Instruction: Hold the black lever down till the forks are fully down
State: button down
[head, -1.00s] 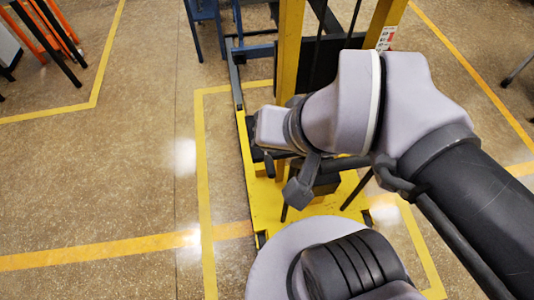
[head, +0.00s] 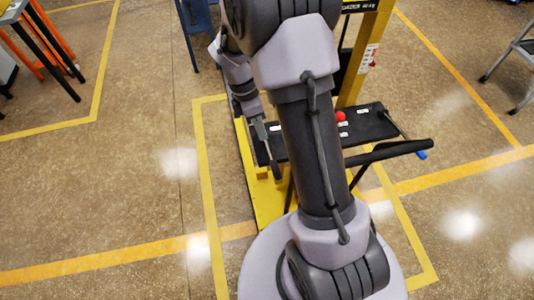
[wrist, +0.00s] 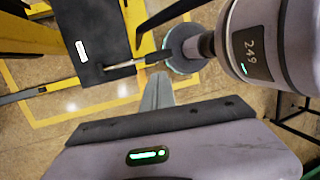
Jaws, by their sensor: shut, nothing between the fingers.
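A black lever (head: 276,170) with a thin metal stem stands out from the left end of the stacker's black panel (head: 375,124). In the wrist view the lever (wrist: 152,59) points away from the panel (wrist: 95,35), its end just beyond my fingertips in the picture. My gripper (wrist: 158,82) is shut and empty. In the head view my gripper (head: 260,132) points down at the panel's left end, close beside the lever. I cannot tell whether it touches. I cannot make out the forks or their height; my arm hides much of the mast.
The yellow stacker mast (head: 366,55) rises behind the panel. A red button (head: 340,117) sits on the panel.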

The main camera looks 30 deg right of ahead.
aim_at(274, 168)
jog(key=b+x, duration=0.5)
jog(key=x, duration=0.9)
jog(key=shift+f, duration=0.1)
